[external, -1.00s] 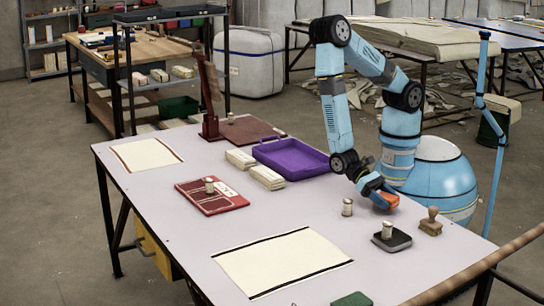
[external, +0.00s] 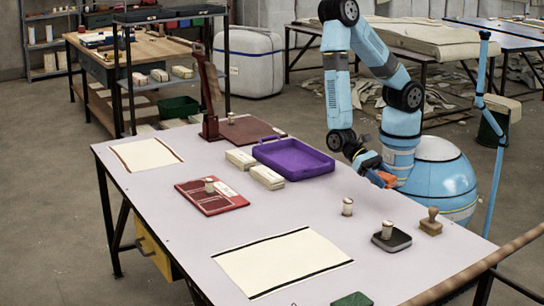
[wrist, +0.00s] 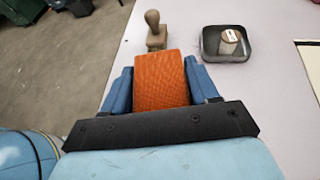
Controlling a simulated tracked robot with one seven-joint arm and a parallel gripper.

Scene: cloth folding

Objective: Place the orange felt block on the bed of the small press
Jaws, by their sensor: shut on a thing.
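The orange felt block (wrist: 161,80) is held between the two blue fingers of my gripper (wrist: 162,85) in the wrist view. In the external view the block (external: 386,179) shows as a small orange patch at the tip of my gripper (external: 378,176), above the table's right edge near my base. The small press (external: 210,127) stands at the back of the table, with a dark red upright and lever. Its flat dark red bed (external: 246,130) lies to the right of the upright and looks bare.
A purple tray (external: 293,158) and two cream blocks (external: 267,177) lie between my gripper and the press. A red board (external: 211,198) with a spool is left of them.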

